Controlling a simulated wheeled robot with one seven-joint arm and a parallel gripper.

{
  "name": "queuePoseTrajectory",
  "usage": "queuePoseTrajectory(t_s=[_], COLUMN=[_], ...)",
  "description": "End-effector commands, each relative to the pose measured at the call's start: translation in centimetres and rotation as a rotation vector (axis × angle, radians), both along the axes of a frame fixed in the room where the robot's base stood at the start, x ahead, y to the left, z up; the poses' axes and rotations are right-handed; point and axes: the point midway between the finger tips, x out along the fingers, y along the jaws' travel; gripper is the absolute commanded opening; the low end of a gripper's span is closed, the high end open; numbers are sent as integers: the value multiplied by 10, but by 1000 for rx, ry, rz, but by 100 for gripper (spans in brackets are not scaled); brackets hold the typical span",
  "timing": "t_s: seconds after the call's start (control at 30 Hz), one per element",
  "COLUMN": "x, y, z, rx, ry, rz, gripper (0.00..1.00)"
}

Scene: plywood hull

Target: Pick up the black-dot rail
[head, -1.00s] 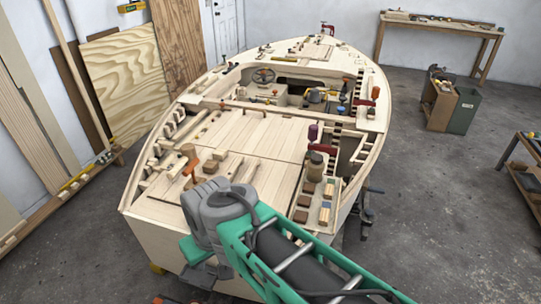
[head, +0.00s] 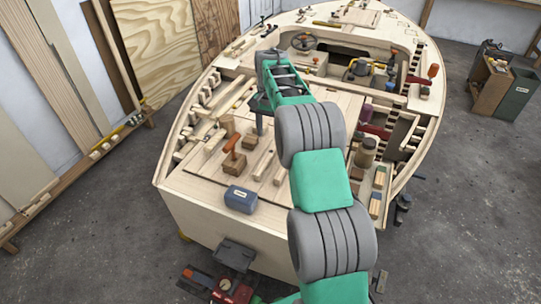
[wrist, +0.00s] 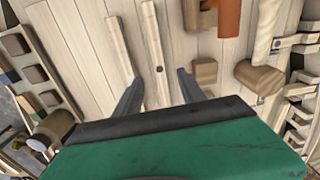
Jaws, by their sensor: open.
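The black-dot rail (wrist: 154,45) is a narrow pale wooden strip lying on the planked deck, with a small dark dot on its upper face. It lies between the two fingers of my gripper (wrist: 159,80) in the wrist view. The fingers are apart, one on each side of the rail, and hold nothing. I cannot tell how far above the deck the fingertips are. In the head view my gripper (head: 260,128) points down over the deck, and what seems to be the same rail (head: 264,163) shows just in front of it.
A second plain rail (wrist: 121,45) lies close beside the first. Brown jars (head: 366,152) and small coloured blocks stand to the right.

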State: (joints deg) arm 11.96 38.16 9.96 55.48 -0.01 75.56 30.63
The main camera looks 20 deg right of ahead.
Motion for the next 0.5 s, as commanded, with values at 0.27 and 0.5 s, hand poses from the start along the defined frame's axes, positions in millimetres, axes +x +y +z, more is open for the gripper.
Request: queuePoseTrajectory(t_s=[0.27,0.5], x=[12,7], y=[-10,-9], z=[-38,-76], rx=[4,5], ry=[18,19], rz=[-50,-47], gripper=[47,47])
